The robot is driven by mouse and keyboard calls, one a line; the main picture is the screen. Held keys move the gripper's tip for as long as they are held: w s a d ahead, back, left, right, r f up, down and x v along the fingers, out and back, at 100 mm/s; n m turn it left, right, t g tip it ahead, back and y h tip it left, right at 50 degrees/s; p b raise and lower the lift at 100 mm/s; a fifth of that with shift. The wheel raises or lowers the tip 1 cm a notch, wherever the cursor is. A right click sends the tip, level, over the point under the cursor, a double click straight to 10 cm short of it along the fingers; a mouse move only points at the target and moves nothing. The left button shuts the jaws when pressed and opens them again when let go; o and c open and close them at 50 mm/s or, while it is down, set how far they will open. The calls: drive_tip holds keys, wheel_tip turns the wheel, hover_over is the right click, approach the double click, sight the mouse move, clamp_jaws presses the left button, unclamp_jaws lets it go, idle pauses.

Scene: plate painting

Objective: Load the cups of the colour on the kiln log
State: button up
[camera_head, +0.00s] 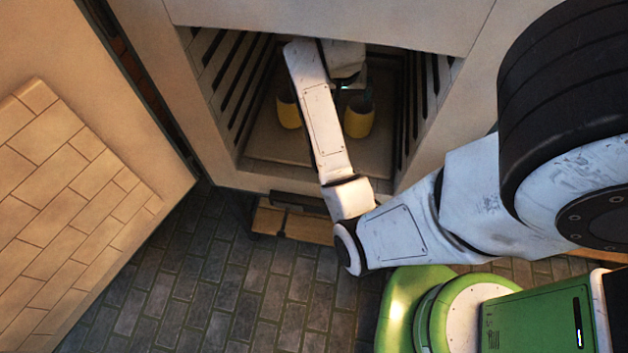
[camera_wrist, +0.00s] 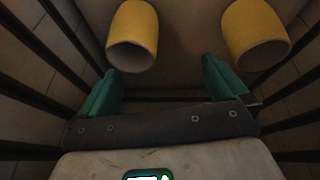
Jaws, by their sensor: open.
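Two yellow cups stand apart on the kiln shelf (camera_head: 285,147). The left cup (camera_head: 289,113) is partly behind my arm in the head view, and the right cup (camera_head: 359,120) is partly under my wrist. In the wrist view the left cup (camera_wrist: 132,38) and the right cup (camera_wrist: 256,38) lie beyond my fingers. My gripper (camera_wrist: 160,85) is inside the kiln, open, with nothing between its teal fingers. The head view mostly hides the fingers behind my wrist. No kiln log shows in either view.
The kiln opening has slatted side walls (camera_head: 228,75) close to my arm on both sides. The brick-lined kiln door (camera_head: 75,190) stands open at the left. A low wooden piece (camera_head: 300,225) sits below the opening. The paved floor (camera_head: 215,290) in front is clear.

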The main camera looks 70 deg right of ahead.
drive_tip(key=w+a+f+n+t, duration=0.1)
drive_tip(key=w+a+f+n, duration=0.1)
drive_tip(key=a+f+n, duration=0.3)
drive_tip(key=w+a+n, duration=0.2)
drive_tip(key=a+n, duration=0.2)
drive_tip(key=a, duration=0.4)
drive_tip(key=s+a+f+n+y, duration=0.2)
drive_tip(key=a+n, duration=0.1)
drive_tip(key=a, duration=0.5)
drive_tip(key=s+a+f+n+y, duration=0.1)
drive_tip(key=a+f+n+y, duration=0.1)
drive_tip(key=a, duration=0.7)
drive_tip(key=shift+s+f+n, duration=0.35)
drive_tip(key=shift+f+n, duration=0.15)
drive_tip(key=shift+f, duration=0.2)
drive_tip(key=shift+c, duration=0.4)
